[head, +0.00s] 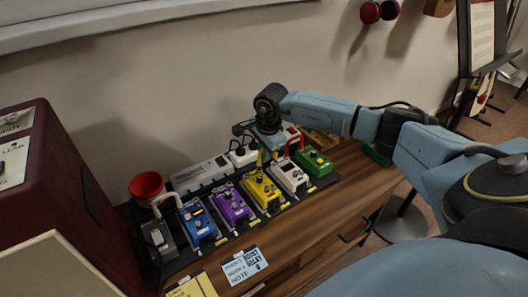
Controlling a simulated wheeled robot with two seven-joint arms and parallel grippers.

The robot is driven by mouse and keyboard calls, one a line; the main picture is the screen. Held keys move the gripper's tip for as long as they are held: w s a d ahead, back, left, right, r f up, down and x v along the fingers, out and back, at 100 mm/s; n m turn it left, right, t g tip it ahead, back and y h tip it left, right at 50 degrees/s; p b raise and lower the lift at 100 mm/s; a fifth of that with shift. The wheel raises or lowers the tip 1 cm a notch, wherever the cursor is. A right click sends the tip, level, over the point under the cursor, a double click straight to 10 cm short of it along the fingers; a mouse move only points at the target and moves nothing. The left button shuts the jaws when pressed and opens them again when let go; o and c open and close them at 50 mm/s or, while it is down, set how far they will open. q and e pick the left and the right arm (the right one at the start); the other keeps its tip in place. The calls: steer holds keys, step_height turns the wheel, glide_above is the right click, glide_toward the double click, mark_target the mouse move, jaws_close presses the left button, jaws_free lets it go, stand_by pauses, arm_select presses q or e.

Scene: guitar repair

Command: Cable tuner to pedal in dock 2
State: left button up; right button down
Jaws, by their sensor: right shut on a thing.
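A row of pedals stands on a dark board (233,237). From left to right they are a dark grey one (158,238), a blue one (199,224), a purple one (231,205), a yellow one (262,190), a white one (290,175) and a green one (314,162). The blue pedal has a small display and looks like the tuner. A white cable (166,198) arches between the grey and blue pedals. My right gripper (263,150) points down behind the yellow and white pedals, shut on what looks like a yellow cable (260,158). Its fingertips are partly hidden. My left gripper is out of view.
A white power strip (202,173) with plugs lies behind the pedals. A red cup (147,186) stands at the back left, beside a dark red amplifier (60,190). A red cable (295,138) arches near my right gripper. Paper notes (243,265) lie in front.

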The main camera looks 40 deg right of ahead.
steer(key=shift+f+b, duration=0.4)
steer(key=shift+f, duration=0.25)
steer(key=c, duration=1)
jaws_free()
steer(key=shift+c, duration=0.2)
